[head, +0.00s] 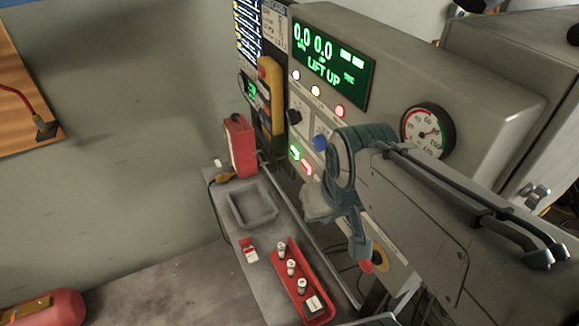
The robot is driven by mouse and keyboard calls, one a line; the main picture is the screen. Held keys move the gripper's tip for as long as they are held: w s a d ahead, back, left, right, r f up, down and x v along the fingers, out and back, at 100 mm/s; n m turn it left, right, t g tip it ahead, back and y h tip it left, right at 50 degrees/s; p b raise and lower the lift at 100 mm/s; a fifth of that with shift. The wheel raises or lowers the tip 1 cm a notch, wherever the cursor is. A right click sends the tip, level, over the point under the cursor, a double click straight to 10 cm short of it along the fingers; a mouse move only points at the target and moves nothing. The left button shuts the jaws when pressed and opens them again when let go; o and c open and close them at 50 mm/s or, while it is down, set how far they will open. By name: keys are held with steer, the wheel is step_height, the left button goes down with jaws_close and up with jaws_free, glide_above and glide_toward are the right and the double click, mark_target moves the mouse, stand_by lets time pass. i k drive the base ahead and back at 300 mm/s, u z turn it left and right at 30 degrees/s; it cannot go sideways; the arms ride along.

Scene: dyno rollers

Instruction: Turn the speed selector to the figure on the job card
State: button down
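A grey control cabinet carries a black knob (294,116) and a blue knob (320,140) under a row of lamps. I cannot tell which one is the speed selector, and their pointer marks are too small to read. A white card with a blue heading (272,22), perhaps the job card, is at the top left of the cabinet; its figure is unreadable. My arm's teal-grey end with my gripper (335,215) is in front of the panel, right of and below the blue knob, and appears apart from both knobs. The fingers are not clear enough to show their opening.
A dial gauge (428,130) is to the right. Below the panel, a shelf holds a grey tray (234,219), a red box (240,147) and a red tray (281,273) with several small cylinders.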

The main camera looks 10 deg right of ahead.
mark_target(294, 117)
steer(key=z, duration=0.05)
steer(key=k, duration=0.5)
steer(key=u, duration=1.2)
steer(key=i, duration=1)
steer(key=z, duration=1.65)
